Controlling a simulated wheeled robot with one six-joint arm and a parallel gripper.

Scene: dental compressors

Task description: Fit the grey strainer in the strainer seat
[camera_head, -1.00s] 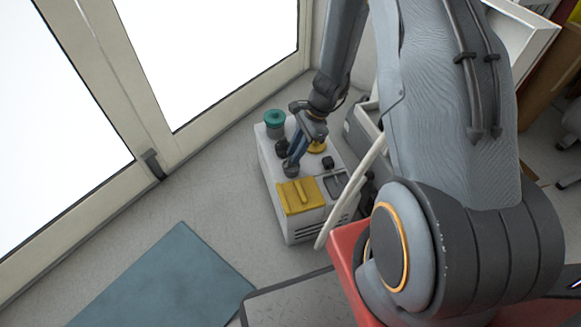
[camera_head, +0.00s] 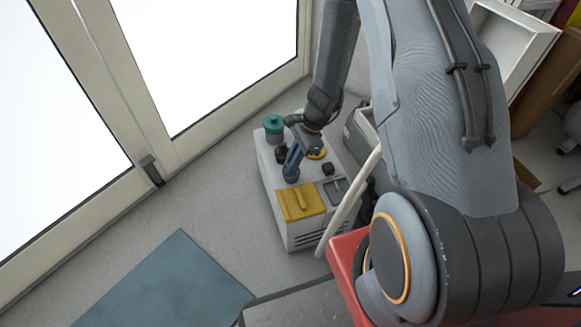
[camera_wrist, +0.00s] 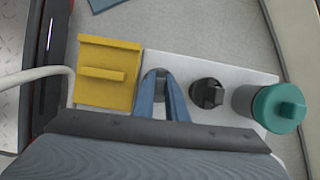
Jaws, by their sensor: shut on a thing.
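My gripper (camera_head: 291,170) is over the top of a white compressor unit (camera_head: 268,169). Its blue fingers are shut on the grey strainer (camera_head: 290,178), a small dark grey piece at the fingertips. The wrist view shows the fingers (camera_wrist: 160,90) reaching down to the strainer (camera_wrist: 157,76), which is partly hidden by them. The strainer is at or just above the unit's top, between the yellow lid and a black knob. Whether it touches the top is not clear. The strainer seat is not clearly visible; the gripper and strainer may cover it.
A yellow lid (camera_head: 301,202) with a raised handle lies at the unit's front. A teal-capped canister (camera_head: 274,126) and a black knob (camera_wrist: 207,93) stand close to the fingers. A pale curved bar (camera_head: 350,200) runs beside the unit.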

